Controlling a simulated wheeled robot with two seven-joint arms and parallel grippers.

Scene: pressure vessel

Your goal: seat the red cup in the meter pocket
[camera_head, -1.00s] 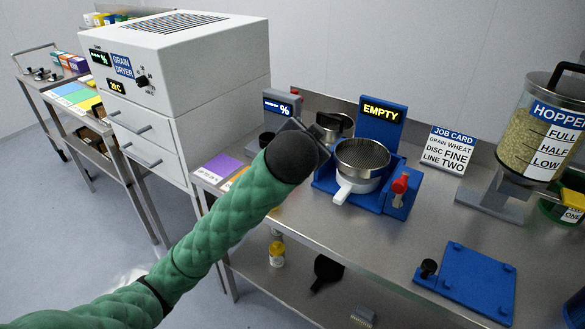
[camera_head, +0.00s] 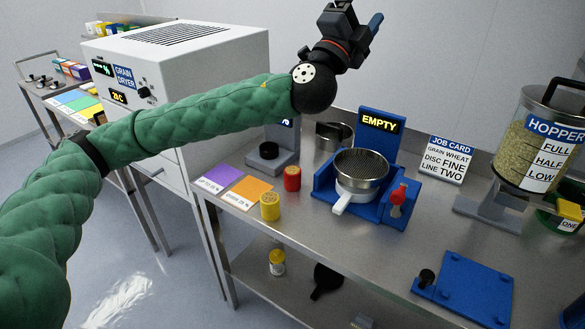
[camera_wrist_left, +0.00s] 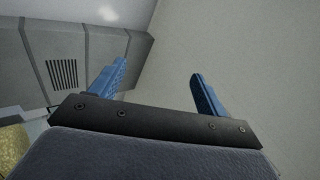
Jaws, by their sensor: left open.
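The red cup (camera_head: 292,178) stands upright on the steel bench, between the yellow cup and the blue stand. The meter (camera_head: 272,158) is behind it and a little to the left. Its round dark pocket (camera_head: 268,151) shows, and my arm covers part of its display. The red cup is outside the pocket and apart from the meter. My left gripper (camera_head: 371,24) is raised high above the bench, near the back wall and far from the cup. In the left wrist view its blue fingers (camera_wrist_left: 158,73) are spread with nothing between them. My right gripper is not seen.
A yellow cup (camera_head: 270,206) stands in front of the red cup, by the orange card (camera_head: 247,191) and purple card (camera_head: 216,179). A blue stand (camera_head: 324,183) holds a sieve (camera_head: 361,167). A metal pot (camera_head: 333,135) is behind. The grain dryer (camera_head: 190,70) is left.

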